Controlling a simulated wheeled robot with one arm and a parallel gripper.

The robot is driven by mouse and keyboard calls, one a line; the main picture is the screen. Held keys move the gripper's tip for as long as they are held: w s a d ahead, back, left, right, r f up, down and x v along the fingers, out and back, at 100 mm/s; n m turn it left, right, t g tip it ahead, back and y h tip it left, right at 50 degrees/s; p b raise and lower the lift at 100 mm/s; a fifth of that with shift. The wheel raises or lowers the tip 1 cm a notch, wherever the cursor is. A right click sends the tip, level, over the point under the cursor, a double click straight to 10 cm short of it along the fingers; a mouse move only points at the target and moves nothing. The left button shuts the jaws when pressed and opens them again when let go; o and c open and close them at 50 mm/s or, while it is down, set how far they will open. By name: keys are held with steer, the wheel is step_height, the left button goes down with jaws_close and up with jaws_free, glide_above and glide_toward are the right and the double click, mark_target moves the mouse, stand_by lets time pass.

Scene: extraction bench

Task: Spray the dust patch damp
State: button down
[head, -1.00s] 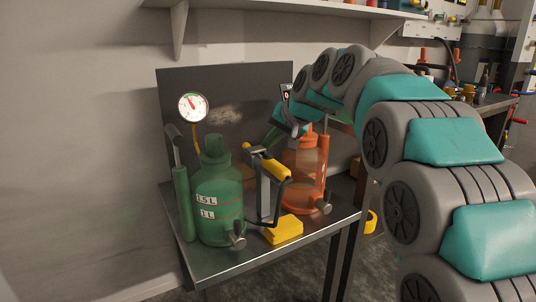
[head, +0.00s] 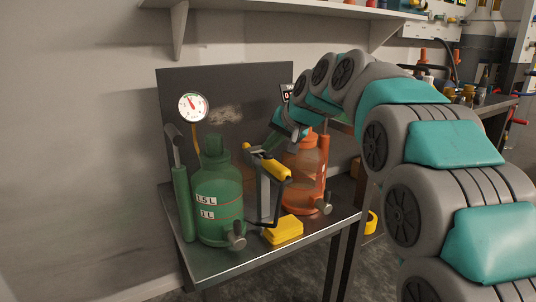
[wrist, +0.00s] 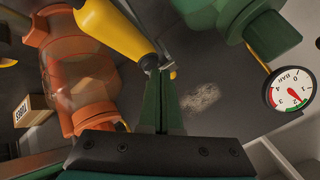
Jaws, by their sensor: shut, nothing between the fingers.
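The dust patch (head: 224,114) is a pale smudge on the upright dark panel (head: 175,85). It also shows in the wrist view (wrist: 200,98), to the right of my fingertips. A green pressure tank (head: 220,205) with level labels stands at the front left of the bench. A lance with a yellow handle (head: 270,163) stands upright over a yellow block-like base (head: 284,230). My gripper (wrist: 160,80) is shut and empty, with its tips close to the yellow handle's end in the wrist view; touching or apart, I cannot tell. In the head view the arm partly hides it.
An orange tank (head: 305,170) stands behind the lance, right. A round gauge (head: 192,107) is in front of the panel at left. The metal bench (head: 265,262) has little free room, mostly along its front edge. A shelf (head: 280,8) runs above.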

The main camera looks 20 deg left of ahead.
steer(key=shift+f, duration=0.25)
steer(key=shift+r, duration=0.2)
steer(key=shift+r+p, duration=0.55)
steer(key=shift+r, duration=0.2)
step_height(320, 180, up, 6)
steer(key=p, duration=0.4)
stand_by(0.4)
stand_by(2.3)
